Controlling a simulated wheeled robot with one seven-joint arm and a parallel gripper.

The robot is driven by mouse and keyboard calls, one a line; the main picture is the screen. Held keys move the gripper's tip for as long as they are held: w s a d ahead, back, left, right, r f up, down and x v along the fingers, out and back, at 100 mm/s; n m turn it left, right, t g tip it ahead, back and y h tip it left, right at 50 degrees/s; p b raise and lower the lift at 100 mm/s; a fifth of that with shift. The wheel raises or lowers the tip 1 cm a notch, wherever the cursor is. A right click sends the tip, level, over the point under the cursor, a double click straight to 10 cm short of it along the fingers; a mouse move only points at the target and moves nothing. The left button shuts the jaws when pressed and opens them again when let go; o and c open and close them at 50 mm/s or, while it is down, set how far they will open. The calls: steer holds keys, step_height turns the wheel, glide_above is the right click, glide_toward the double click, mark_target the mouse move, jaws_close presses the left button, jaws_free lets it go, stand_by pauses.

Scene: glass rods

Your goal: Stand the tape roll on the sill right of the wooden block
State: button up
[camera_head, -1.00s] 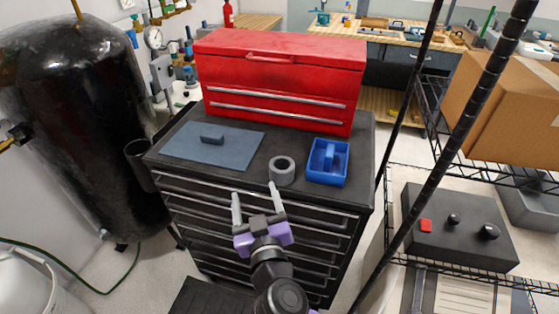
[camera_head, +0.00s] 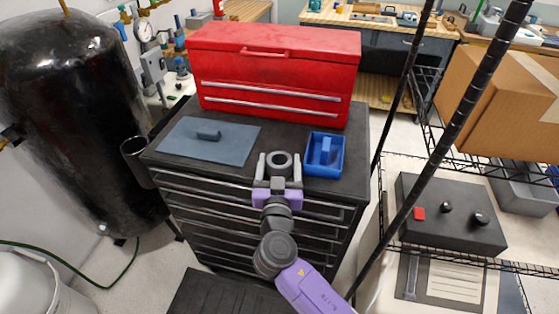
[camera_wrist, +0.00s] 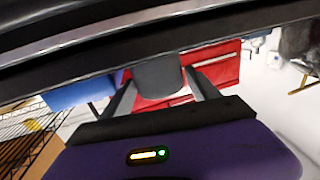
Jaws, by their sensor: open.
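The tape roll (camera_head: 280,173) is a grey ring lying flat near the front edge of the black cabinet top, left of a blue tray. My gripper (camera_head: 279,162) is open, with one finger on each side of the roll. In the wrist view the roll (camera_wrist: 158,76) shows as a grey cylinder between the two fingers (camera_wrist: 160,90). Small gaps seem to remain beside it; contact cannot be told. I cannot make out a sill or a wooden block in these views.
The blue tray (camera_head: 309,152) holds a blue block. A red toolbox (camera_head: 270,75) stands behind. A black shelf post (camera_head: 455,125) rises at the right.

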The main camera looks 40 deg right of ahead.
steer(key=shift+w+d, duration=0.35)
steer(key=shift+w, duration=0.05)
steer(key=c, duration=1.4)
